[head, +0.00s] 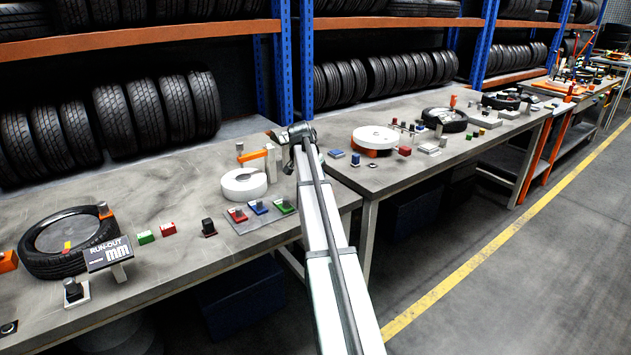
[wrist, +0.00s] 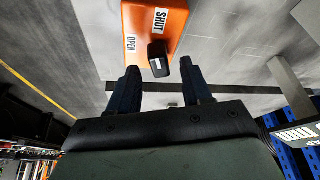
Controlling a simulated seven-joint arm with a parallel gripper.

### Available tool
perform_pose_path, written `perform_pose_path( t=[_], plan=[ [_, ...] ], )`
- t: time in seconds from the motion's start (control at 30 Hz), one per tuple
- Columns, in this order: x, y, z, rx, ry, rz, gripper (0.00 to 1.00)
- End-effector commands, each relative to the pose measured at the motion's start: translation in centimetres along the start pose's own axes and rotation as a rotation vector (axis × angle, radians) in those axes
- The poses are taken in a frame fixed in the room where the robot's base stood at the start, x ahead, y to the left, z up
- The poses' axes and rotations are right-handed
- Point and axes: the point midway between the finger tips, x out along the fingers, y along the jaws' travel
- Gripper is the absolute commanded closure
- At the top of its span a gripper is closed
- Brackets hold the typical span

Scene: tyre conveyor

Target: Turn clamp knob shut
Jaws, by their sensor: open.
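In the wrist view an orange clamp block (wrist: 178,22) carries white labels reading SHUT (wrist: 161,20) and OPEN (wrist: 131,43). A black knob (wrist: 158,52) with a small white mark stands on it, beside the labels. I cannot tell for sure which label the mark points to. My gripper (wrist: 160,70) is open. Its two dark fingers lie left and right of the knob, which shows between and just beyond the fingertips, with gaps on both sides. In the head view my gripper (head: 283,143) is over the back of the near bench, beside an orange bar (head: 254,156).
On the near bench (head: 180,200) stand a white round part (head: 244,184), a pad with red, blue and green blocks (head: 262,216), and a tyre (head: 62,235) behind a RUN-OUT mm sign (head: 110,253). Blue rack posts (head: 284,60) rise behind the bench.

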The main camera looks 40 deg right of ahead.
Motion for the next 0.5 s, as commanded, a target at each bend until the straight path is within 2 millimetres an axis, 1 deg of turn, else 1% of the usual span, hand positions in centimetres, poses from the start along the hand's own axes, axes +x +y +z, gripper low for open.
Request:
perform_pose_path(
  t=[0.03, 0.3, 0.5],
  plan=[
    [-1.0, 0.0, 0.0, 0.0, 0.001, -0.001, 0.51],
    [-6.2, 0.0, 0.0, 0.0, 0.001, 0.0, 0.51],
    [-9.4, 0.0, 0.0, 0.0, 0.0, 0.0, 0.51]
  ],
)
